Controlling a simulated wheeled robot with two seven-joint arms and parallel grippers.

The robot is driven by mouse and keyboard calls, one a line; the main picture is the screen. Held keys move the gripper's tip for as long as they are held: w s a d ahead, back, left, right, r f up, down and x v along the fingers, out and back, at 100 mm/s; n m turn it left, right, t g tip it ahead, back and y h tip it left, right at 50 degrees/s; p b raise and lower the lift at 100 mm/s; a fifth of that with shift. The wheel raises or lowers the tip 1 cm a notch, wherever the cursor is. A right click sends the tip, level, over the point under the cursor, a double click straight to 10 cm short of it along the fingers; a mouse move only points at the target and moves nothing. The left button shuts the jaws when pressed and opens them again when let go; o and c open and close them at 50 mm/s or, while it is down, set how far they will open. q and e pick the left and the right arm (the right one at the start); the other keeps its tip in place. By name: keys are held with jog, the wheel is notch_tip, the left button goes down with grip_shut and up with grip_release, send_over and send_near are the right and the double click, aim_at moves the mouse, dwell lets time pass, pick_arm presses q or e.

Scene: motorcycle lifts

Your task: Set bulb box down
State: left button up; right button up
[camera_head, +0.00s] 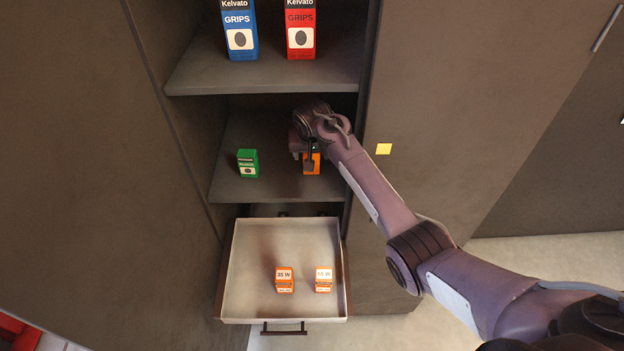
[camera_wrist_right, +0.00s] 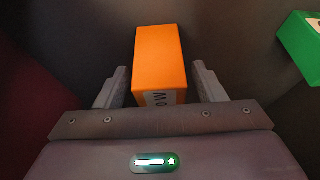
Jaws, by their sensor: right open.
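An orange bulb box (camera_head: 312,164) stands on the middle shelf, at its right side, partly hidden by my right gripper (camera_head: 311,152). In the right wrist view the orange box (camera_wrist_right: 160,60) is between the two open fingers of my right gripper (camera_wrist_right: 160,88), with a visible gap on each side. Part of its printed label shows on the face toward the gripper. My left gripper is not in view.
A green box (camera_head: 248,163) stands left on the same shelf (camera_head: 225,190). Blue (camera_head: 240,30) and red (camera_head: 300,30) grips boxes stand on the shelf above. Below, an open drawer (camera_head: 250,245) holds two orange boxes, labelled 35 W (camera_head: 284,280) and another wattage (camera_head: 324,280).

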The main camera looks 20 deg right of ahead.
jog(key=shift+v, duration=0.95)
jog(key=s+a+b, duration=0.3)
jog(key=s+b, duration=0.2)
jog(key=s, duration=0.6)
jog(key=shift+s+a, duration=0.2)
jog(key=shift+s, duration=0.15)
